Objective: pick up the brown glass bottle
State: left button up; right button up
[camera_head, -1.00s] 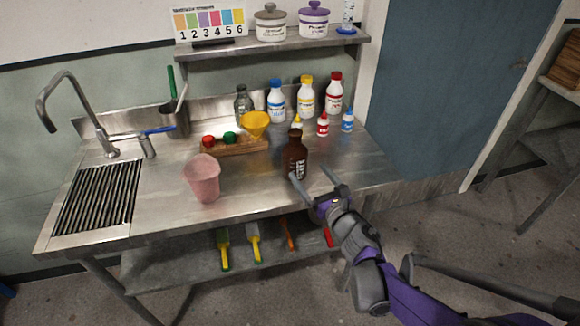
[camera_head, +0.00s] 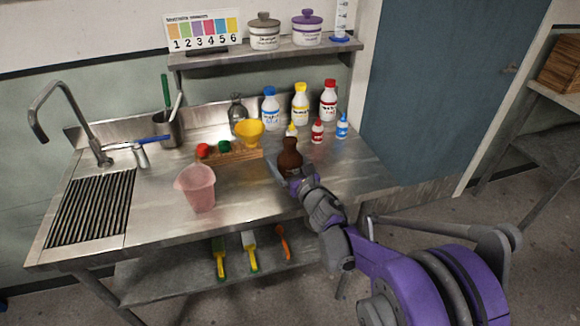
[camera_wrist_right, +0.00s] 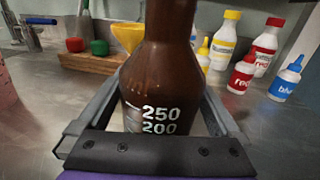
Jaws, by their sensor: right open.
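The brown glass bottle (camera_head: 289,157) stands upright on the steel counter near its front edge, right of the pink beaker. My right gripper (camera_head: 286,172) is at the bottle, its arm coming in from the lower right. In the right wrist view the brown bottle (camera_wrist_right: 163,75), with white 250 and 200 marks, fills the middle. The open right gripper (camera_wrist_right: 160,100) has one finger on each side of it. I cannot tell whether either finger touches the glass. The bottle's base is hidden behind the gripper. My left gripper is not in view.
The pink beaker (camera_head: 197,188) stands left of the bottle. Behind are a wooden rack (camera_head: 232,158), a yellow funnel (camera_head: 248,131) and small dropper bottles, red (camera_head: 317,131) and blue (camera_head: 342,126). White bottles line the back.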

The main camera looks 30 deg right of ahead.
grip_shut()
dwell(0.4)
